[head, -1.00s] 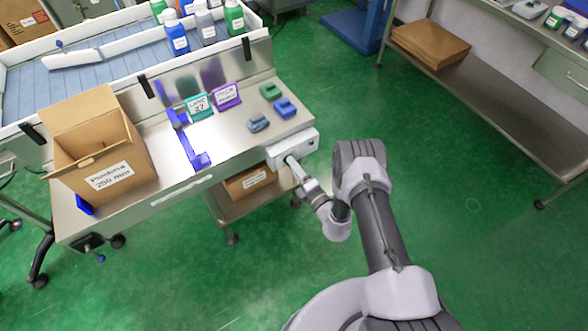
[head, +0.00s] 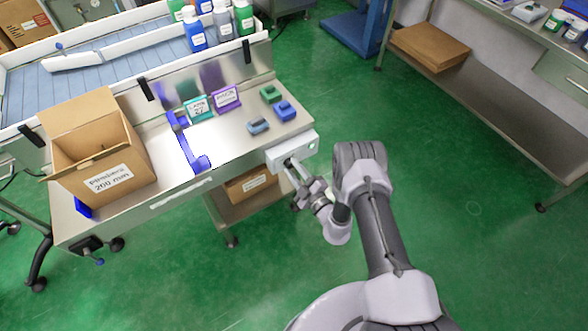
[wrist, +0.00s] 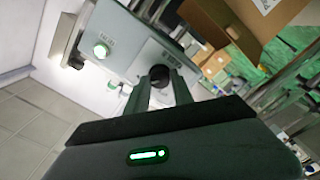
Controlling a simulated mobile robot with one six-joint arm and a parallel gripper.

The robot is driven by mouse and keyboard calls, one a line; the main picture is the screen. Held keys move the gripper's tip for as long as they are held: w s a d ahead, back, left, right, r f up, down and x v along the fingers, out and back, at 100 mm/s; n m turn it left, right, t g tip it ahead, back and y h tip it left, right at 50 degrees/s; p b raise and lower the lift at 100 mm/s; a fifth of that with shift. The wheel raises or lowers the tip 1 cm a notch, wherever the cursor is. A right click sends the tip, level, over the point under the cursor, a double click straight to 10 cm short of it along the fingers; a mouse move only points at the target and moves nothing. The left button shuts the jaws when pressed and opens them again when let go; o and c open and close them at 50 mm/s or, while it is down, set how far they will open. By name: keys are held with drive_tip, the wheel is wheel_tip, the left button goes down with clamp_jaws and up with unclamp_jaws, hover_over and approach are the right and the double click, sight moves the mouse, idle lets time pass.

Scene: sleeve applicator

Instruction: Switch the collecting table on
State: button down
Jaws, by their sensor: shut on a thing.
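The collecting table (head: 235,150) is a steel table at the left of the head view. A white control box (head: 280,154) is fixed at its right front corner. In the wrist view the control box (wrist: 130,38) shows a round black knob (wrist: 160,74) and a round button (wrist: 101,50) glowing green beside a small label. My gripper (head: 289,165) is at the front face of the box. In the wrist view its two fingers (wrist: 161,82) are shut on the black knob, one on each side. The knob's marking is hidden.
An open cardboard box (head: 102,165), a blue bracket (head: 188,145), two sign cards and several small blocks stand on the table. A second bench is at the right. Green floor between is clear.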

drive_tip(key=shift+m, duration=0.7)
drive_tip(key=c, duration=1.1)
unclamp_jaws()
drive_tip(key=p+v, duration=0.6)
drive_tip(key=v, duration=1.1)
drive_tip(key=shift+s, duration=0.2)
drive_tip(key=shift+d, duration=0.2)
